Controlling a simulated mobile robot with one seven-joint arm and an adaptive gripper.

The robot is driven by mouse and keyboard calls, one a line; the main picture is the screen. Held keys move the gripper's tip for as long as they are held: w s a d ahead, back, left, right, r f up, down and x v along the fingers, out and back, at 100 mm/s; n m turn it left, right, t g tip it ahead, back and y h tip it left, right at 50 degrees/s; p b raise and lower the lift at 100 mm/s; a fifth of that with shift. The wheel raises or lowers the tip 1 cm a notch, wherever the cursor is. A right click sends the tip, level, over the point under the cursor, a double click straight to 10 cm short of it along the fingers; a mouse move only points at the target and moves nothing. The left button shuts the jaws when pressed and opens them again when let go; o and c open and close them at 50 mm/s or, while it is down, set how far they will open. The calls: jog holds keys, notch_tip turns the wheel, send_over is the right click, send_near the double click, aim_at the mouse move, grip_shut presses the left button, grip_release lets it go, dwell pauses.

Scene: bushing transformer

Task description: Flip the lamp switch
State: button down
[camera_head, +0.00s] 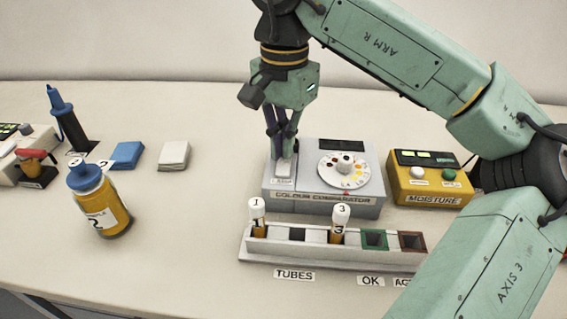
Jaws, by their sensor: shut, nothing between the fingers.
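The lamp switch (283,172) is a small pale rocker with a label below it, at the left end of the top of the grey colour comparator (322,198). My gripper (282,153) points down with its fingers shut and empty. Its tips are right at the switch and partly cover it. I cannot tell whether they touch it, or which way the switch is set. The comparator's white dial (344,171) with coloured dots is right of the switch, with a dark window (342,146) behind it.
A tube rack (290,257) with tubes labelled 1 and 3 stands in front of the comparator. A yellow moisture meter (430,185) is to the right, near my arm. A sample bottle (100,200), blue pad (127,155) and white pad (174,155) are left. The table between bottle and rack is clear.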

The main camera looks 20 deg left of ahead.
jog(key=shift+f+b, duration=0.45)
jog(key=shift+f, duration=0.25)
dwell(0.3)
notch_tip(320, 180, up, 7)
jog(key=p, duration=0.6)
jog(key=shift+r, duration=0.1)
dwell(0.5)
